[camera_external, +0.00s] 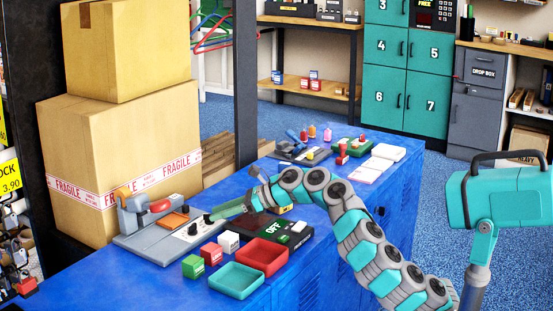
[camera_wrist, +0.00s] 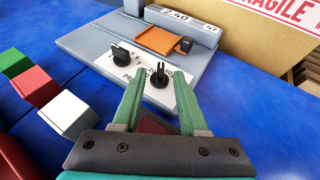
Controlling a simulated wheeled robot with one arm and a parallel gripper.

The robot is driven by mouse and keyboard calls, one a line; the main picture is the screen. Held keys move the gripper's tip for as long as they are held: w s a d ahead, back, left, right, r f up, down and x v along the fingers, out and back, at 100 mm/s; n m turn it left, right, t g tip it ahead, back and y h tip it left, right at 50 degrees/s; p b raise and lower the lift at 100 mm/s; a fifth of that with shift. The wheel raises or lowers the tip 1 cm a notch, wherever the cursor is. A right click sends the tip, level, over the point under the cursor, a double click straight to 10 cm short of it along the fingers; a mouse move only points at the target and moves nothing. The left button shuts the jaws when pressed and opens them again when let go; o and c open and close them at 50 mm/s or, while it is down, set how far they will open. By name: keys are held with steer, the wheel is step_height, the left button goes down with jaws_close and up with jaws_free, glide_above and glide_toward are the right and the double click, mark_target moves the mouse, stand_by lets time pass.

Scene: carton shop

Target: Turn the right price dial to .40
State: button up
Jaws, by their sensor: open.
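A grey price machine (camera_wrist: 90,42) stands on the blue table, with a white dial panel and a display reading about 2.40 (camera_wrist: 176,15). The right dial (camera_wrist: 158,92) is a black knob between my green fingertips. The left dial (camera_wrist: 120,57) is a similar black knob, apart from my fingers. My gripper (camera_wrist: 160,75) is open, its fingers on either side of the right dial; I cannot tell whether they touch it. In the external view the machine (camera_external: 150,245) is at the left, with my gripper (camera_external: 222,212) over its right end.
Green (camera_wrist: 14,62), red (camera_wrist: 38,87) and white (camera_wrist: 65,115) blocks lie left of my gripper. A red tray (camera_external: 262,257) and a teal tray (camera_external: 236,281) lie near the table front. Large cartons (camera_external: 120,150) stand behind the machine.

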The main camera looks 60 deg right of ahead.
steer(key=p+v, duration=0.1)
steer(key=v, duration=0.4)
steer(key=shift+s+d+r, duration=0.15)
steer(key=shift+d, duration=0.05)
steer(key=shift+s+d+r, duration=0.1)
steer(key=shift+s+d, duration=0.1)
steer(key=shift+s, duration=0.3)
